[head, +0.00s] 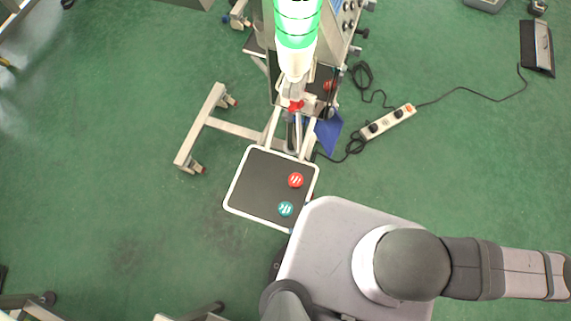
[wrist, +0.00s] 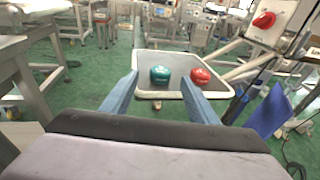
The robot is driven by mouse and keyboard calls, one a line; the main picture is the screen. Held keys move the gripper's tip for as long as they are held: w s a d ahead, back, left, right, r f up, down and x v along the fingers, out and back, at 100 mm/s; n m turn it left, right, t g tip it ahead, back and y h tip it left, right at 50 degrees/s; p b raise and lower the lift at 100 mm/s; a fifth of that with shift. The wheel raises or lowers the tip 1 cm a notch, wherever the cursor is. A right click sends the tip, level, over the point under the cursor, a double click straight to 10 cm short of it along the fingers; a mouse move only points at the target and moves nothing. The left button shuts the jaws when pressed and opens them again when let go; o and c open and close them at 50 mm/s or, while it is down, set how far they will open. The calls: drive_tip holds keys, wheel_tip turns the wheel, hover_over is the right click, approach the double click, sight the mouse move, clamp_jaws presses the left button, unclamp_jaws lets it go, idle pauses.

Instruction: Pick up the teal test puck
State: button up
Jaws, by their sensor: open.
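The teal test puck (head: 286,209) lies on a dark tray with a white rim (head: 250,183), near the tray's lower edge in the head view. A red puck (head: 296,180) lies close by on the same tray. In the wrist view the teal puck (wrist: 160,74) shows ahead, between the blue fingers of my gripper (wrist: 159,78), with the red puck (wrist: 200,76) to its right. My gripper is open and empty. Its fingers are apart from the puck, which appears farther off, beyond the tips. I cannot make out the fingers in the head view.
A metal machine frame stands behind the tray, with a red switch (wrist: 264,20) and a blue sheet (wrist: 268,112) at right. A power strip (head: 388,122) with cables lies on the green floor. A steel table (wrist: 28,75) stands at left in the wrist view.

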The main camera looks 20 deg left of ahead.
sight(292, 213)
drive_tip(key=shift+a, duration=0.15)
drive_tip(key=shift+p+x, duration=0.95)
drive_tip(key=shift+x, duration=0.9)
drive_tip(key=shift+w+a+f, duration=0.15)
drive_tip(key=shift+w+a, duration=0.1)
drive_tip(key=shift+a, duration=0.25)
drive_tip(key=shift+c, duration=0.2)
drive_tip(key=c, duration=1.1)
